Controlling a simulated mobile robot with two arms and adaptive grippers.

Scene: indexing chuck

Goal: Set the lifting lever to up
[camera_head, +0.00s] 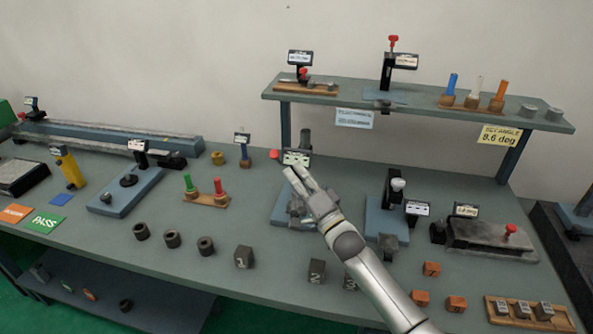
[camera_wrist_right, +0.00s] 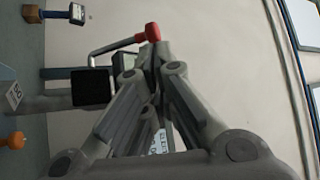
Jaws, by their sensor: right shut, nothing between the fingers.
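The lever is a thin metal rod with a red knob on a grey-blue device in the middle of the table. In the head view its red knob (camera_head: 274,155) shows just left of a small display. In the right wrist view the red knob (camera_wrist_right: 152,32) sits at the end of the bent rod, beside a black block (camera_wrist_right: 92,86). My right gripper (camera_head: 289,171) is shut and empty, in front of the device's upper part. In the wrist view its fingertips (camera_wrist_right: 151,50) overlap the knob's edge; I cannot tell whether they touch. My left gripper is out of view.
A raised shelf (camera_head: 420,108) with displays and coloured pegs spans the table's back right. A stand with a white knob (camera_head: 398,184) is right of my arm. Numbered dark blocks (camera_head: 243,257) and dark rings (camera_head: 172,239) lie in front. Table space left of the device is partly clear.

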